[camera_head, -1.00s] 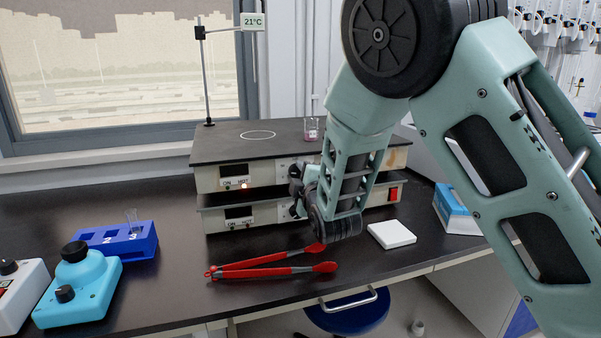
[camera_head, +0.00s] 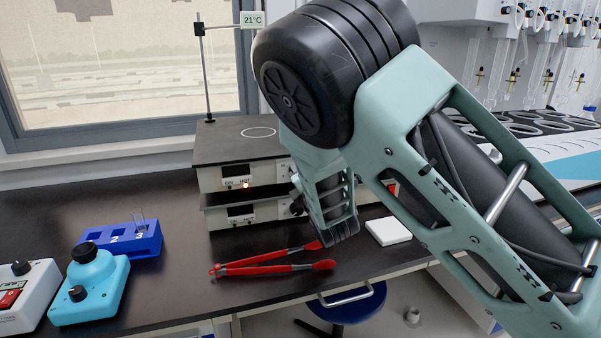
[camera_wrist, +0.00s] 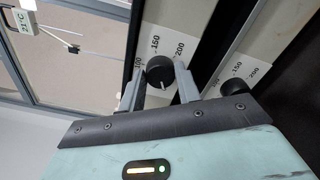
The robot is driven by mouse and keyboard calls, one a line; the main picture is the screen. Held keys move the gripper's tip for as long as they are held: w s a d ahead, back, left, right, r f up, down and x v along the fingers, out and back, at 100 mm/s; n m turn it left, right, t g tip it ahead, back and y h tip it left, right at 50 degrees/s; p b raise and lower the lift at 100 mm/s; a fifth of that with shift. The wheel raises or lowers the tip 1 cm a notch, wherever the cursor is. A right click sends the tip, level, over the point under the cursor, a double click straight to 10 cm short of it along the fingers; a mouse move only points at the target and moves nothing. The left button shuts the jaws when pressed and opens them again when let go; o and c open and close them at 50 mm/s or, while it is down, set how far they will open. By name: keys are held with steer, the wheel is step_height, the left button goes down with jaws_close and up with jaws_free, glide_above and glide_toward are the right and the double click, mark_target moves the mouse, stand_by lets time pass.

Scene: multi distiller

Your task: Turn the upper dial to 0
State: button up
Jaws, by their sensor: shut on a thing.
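Two stacked hotplates stand on the bench in the head view, the upper hotplate (camera_head: 209,181) with a lit "HOT" lamp and the lower hotplate (camera_head: 216,218) beneath it. The upper dial (camera_wrist: 160,70) is a round black knob on a white scale in the wrist view, where 100, 150 and 200 can be read. Its white mark faces down in that picture, away from the 150. My gripper (camera_wrist: 160,78) has one finger on each side of this knob and is shut on it. The lower dial (camera_wrist: 235,87) is to the right, untouched.
Red tongs (camera_head: 272,268) lie in front of the hotplates, and a white pad (camera_head: 388,231) lies to their right. A blue rack (camera_head: 140,243) and a light blue device (camera_head: 90,295) are at the left. A thermometer display (camera_head: 253,19) stands behind.

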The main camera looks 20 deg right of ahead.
steer(key=shift+f, duration=0.1)
stand_by(0.5)
steer(key=o, duration=1)
steer(key=shift+s, duration=0.15)
steer(key=shift+s+p, duration=5.2)
steer(key=shift+s, duration=3.35)
